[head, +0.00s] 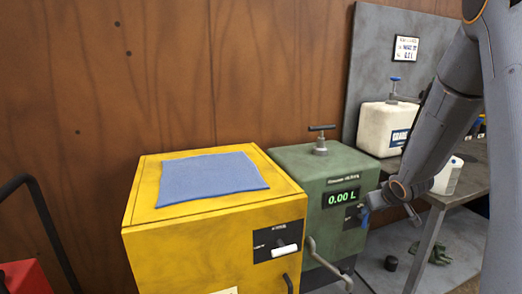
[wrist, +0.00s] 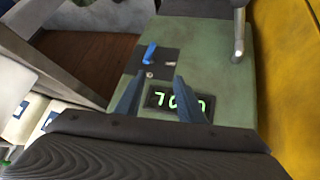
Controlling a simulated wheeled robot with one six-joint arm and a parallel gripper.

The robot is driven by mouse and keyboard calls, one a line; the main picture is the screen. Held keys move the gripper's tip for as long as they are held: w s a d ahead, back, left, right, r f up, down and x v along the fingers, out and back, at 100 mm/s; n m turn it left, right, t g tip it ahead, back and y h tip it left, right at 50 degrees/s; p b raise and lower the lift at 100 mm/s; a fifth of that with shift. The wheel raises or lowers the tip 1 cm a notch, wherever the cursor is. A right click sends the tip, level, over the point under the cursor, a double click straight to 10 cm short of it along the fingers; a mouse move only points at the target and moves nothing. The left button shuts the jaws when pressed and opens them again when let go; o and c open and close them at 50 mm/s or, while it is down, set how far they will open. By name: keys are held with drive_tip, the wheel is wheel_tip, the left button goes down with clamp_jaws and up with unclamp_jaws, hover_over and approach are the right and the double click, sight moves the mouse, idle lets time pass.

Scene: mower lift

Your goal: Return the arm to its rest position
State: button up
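My arm (head: 440,120) reaches down from the upper right in the head view, its end beside the front of the green machine (head: 305,160). In the wrist view my gripper (wrist: 160,77) shows two blue fingers with a gap between them and nothing held. A blue lever (wrist: 151,50) on a dark panel lies just beyond the fingertips; I see no contact. The lit display (wrist: 178,103) sits behind the fingers, partly covered, and reads 0.00 L in the head view.
A yellow cabinet (head: 215,240) with a blue cloth (head: 210,178) on top stands left of the green machine. A metal bench (head: 470,185) at right holds a white container (head: 385,130) and a white bottle (head: 448,175). A grey handle (head: 325,262) juts from the machine's front.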

drive_tip(key=s+a+r+g, duration=0.1)
drive_tip(key=s+a+g, duration=0.1)
drive_tip(key=s+a, duration=0.4)
drive_tip(key=s+a+r+m+g+p, duration=0.1)
drive_tip(key=s+a+g, duration=0.2)
drive_tip(key=s, duration=1.2)
drive_tip(key=s+a+r+g+p, duration=0.1)
drive_tip(key=s+a+r+g, duration=0.1)
drive_tip(key=s+a, duration=0.7)
drive_tip(key=s+g, duration=0.1)
drive_tip(key=s, duration=0.1)
drive_tip(key=shift+s+m+y, duration=0.3)
drive_tip(key=shift+m+y, duration=0.1)
